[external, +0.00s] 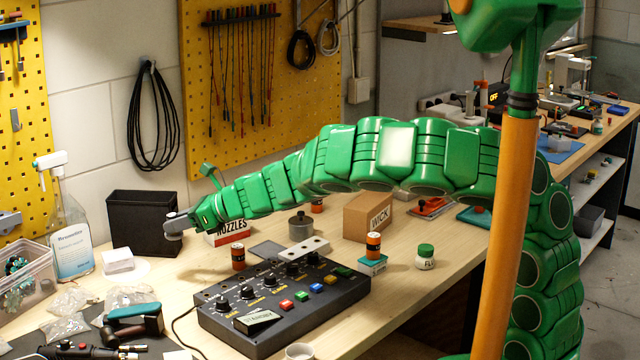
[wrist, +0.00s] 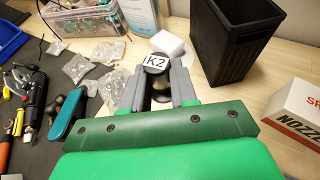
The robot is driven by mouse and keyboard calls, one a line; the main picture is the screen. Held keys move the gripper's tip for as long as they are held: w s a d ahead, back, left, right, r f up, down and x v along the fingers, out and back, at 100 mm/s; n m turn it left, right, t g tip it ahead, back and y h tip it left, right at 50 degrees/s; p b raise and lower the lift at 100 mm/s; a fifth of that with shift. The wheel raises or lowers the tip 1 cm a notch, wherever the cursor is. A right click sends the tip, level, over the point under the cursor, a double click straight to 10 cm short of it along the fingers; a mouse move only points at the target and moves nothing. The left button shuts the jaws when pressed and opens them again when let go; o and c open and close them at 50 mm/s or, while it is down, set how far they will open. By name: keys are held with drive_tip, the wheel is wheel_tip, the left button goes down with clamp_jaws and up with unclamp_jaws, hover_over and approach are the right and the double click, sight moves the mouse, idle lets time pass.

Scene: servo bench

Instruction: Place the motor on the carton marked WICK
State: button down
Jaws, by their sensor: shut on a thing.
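My gripper (external: 176,222) is at the end of my green arm, at the left above the bench. In the wrist view its grey fingers (wrist: 163,85) are shut on a dark round piece with a white label reading K2 (wrist: 155,64). I cannot tell for certain that this is the motor; my fingers hide part of it. The brown carton marked WICK (external: 368,218) stands on the bench behind the control box, well to the right of my gripper. Its top looks bare. A grey metal cylinder with a small stub on top (external: 300,226) stands left of it.
A black open bin (external: 145,222) and the NOZZLES carton (external: 229,236) stand near my gripper. A control box with knobs (external: 280,300) fills the front middle. Orange-and-black cylinders (external: 373,246) and a green-capped jar (external: 425,258) stand near the WICK carton.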

drive_tip(key=w+d+r, duration=0.2)
drive_tip(key=w+d, duration=0.3)
drive_tip(key=d, duration=0.4)
drive_tip(key=w+d+r, duration=0.2)
drive_tip(key=w+d, duration=0.2)
drive_tip(key=d, duration=0.5)
drive_tip(key=w+d+r, duration=0.2)
drive_tip(key=w+d, duration=0.3)
drive_tip(key=d, duration=0.3)
drive_tip(key=s+d+r+m+t, duration=0.1)
drive_tip(key=s+d+r, duration=0.15)
drive_tip(key=d, duration=1.05)
drive_tip(key=s+d+r, duration=0.1)
drive_tip(key=d+r, duration=0.2)
drive_tip(key=d, duration=0.9)
hover_over(374, 200)
drive_tip(key=s, duration=0.1)
drive_tip(key=f, duration=0.8)
drive_tip(key=shift+d+f, duration=0.2)
drive_tip(key=shift+f, duration=0.1)
drive_tip(key=shift+w+a+f, duration=0.2)
drive_tip(key=shift+w+f, duration=0.45)
drive_tip(key=shift+f, duration=1.6)
drive_tip(key=shift+s+f, duration=0.1)
